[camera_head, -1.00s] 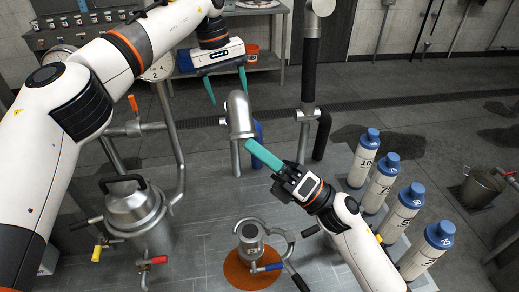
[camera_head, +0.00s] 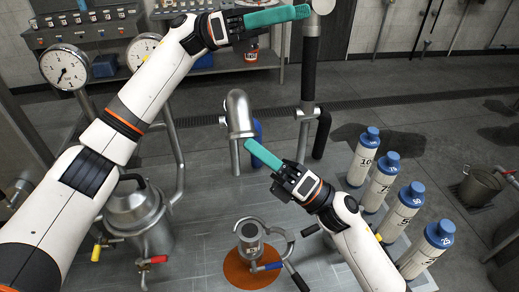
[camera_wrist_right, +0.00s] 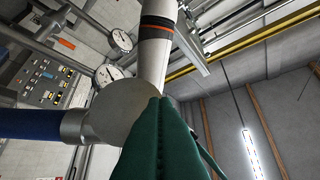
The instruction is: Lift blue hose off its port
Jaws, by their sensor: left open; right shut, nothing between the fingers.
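In the right wrist view a blue hose (camera_wrist_right: 30,124) comes in from the left and meets a round metal end (camera_wrist_right: 118,112). The port itself is not clearly visible. My right gripper (camera_head: 252,146) is shut and empty, its teal fingers beside the elbow pipe; whether they touch it I cannot tell. Its fingers (camera_wrist_right: 160,130) also show in the right wrist view. My left gripper (camera_head: 303,12) is open and empty, high by the black-sleeved post.
A black-sleeved post (camera_head: 309,85) stands right of the elbow pipe. Several blue-capped cylinders (camera_head: 380,185) stand at the right. A steel vessel (camera_head: 137,212) is at the left, and a small pot (camera_head: 251,240) sits on an orange disc. Two gauges (camera_head: 64,68) are at the upper left.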

